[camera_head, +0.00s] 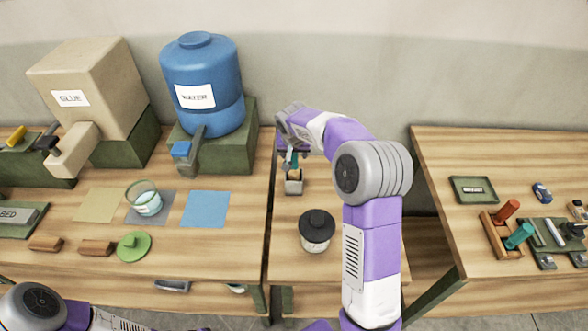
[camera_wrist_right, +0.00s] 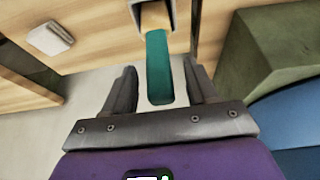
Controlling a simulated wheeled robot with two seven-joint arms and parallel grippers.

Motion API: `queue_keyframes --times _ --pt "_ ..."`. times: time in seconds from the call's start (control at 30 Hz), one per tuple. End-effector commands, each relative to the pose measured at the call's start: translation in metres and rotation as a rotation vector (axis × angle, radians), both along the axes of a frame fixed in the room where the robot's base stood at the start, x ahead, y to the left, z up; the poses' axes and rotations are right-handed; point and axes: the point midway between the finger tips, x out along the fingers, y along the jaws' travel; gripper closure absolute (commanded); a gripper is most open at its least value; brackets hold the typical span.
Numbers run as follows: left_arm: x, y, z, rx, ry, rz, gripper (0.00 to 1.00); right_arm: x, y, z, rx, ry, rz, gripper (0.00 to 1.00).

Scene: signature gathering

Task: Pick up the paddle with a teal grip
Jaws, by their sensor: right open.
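The paddle's teal grip (camera_wrist_right: 158,70) shows in the right wrist view, with a light wooden part (camera_wrist_right: 154,16) at its far end. In the head view the teal grip (camera_head: 289,160) is a small strip, partly hidden by my gripper, above a small grey holder (camera_head: 294,187). The holder's rim also shows in the wrist view (camera_wrist_right: 171,10). My right gripper (camera_wrist_right: 160,85) is open, with one finger on each side of the teal grip and visible gaps between. In the head view my right gripper (camera_head: 288,147) is over the holder. My left gripper is out of view.
A blue water tank (camera_head: 203,70) on a green stand (camera_head: 245,125) is close to the left of my right gripper. A dark-lidded jar (camera_head: 317,228) stands nearer on the table. A right-hand table holds a wooden rack (camera_head: 500,243) with red and teal cylinders.

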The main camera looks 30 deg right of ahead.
Motion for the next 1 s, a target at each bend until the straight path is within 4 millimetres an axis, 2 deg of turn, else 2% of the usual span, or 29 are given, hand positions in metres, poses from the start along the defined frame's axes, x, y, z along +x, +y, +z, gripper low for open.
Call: queue_keyframes --times 0.27,0.37,0.6,0.67,0.87,1.0 --pt "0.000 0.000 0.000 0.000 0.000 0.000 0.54 0.002 -0.001 -0.004 0.000 -0.001 0.000 0.43" --pt "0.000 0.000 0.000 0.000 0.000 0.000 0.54 0.002 -0.001 -0.004 0.001 0.000 0.000 0.55" --pt "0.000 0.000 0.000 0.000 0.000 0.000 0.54 0.001 -0.001 -0.004 0.001 0.000 0.000 0.92" --pt "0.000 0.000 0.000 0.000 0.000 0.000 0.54 0.001 -0.001 -0.004 0.000 -0.001 0.000 0.99" --pt "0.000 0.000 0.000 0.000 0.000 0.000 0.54 0.002 -0.001 -0.003 0.000 -0.001 0.000 0.99" --pt "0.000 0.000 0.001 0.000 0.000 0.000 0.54 0.002 -0.001 0.010 -0.001 -0.004 0.001 0.99"
